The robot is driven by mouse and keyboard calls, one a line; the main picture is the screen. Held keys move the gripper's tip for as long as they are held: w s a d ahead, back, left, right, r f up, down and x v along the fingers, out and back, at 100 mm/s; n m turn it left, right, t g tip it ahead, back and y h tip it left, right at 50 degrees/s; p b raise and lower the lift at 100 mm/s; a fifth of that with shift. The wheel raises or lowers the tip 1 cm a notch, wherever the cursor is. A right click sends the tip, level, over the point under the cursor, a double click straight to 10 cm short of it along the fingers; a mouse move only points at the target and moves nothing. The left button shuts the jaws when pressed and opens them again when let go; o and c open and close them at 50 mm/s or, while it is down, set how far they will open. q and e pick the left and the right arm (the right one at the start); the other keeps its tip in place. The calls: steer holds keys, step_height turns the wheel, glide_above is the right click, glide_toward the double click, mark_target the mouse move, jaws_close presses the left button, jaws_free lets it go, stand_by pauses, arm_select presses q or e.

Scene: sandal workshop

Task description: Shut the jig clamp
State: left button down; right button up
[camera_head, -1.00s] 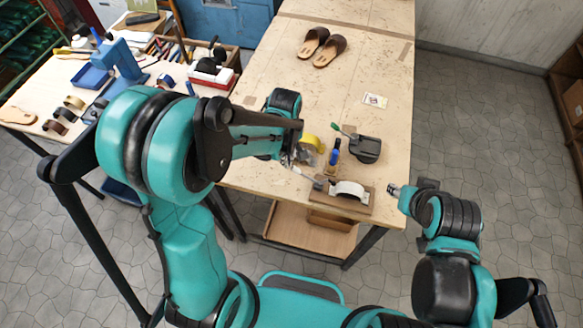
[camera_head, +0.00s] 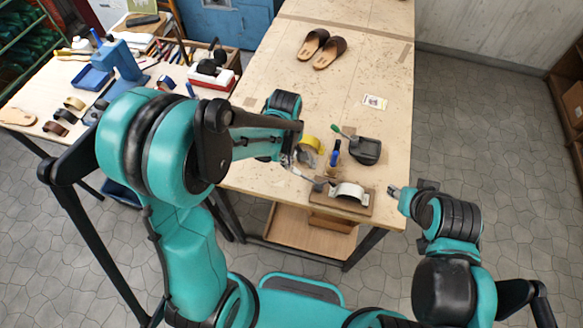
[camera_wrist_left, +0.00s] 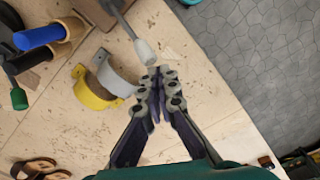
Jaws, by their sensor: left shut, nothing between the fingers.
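The jig (camera_head: 365,203) is a wooden board with a white curved piece (camera_head: 350,190) on it, near the table's front edge. Its clamp lever (camera_head: 303,177) slants out to the left toward my left gripper (camera_head: 288,162). In the left wrist view the lever ends in a pale grip (camera_wrist_left: 145,51). My left gripper's closed fingertips (camera_wrist_left: 159,78) are just beside that grip, with nothing between them; whether they touch it I cannot tell.
A yellow band (camera_head: 313,143), a blue-handled tool (camera_head: 334,152) and a black dish (camera_head: 366,150) stand behind the jig. A card (camera_head: 374,102) and brown sandals (camera_head: 322,48) lie farther back. A cluttered side table (camera_head: 25,100) is at left.

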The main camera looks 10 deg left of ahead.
arm_select(q)
steer(key=shift+f+b, duration=2.25)
steer(key=shift+f, duration=0.15)
steer(key=shift+s, duration=0.1)
steer(key=shift+d+r, duration=0.1)
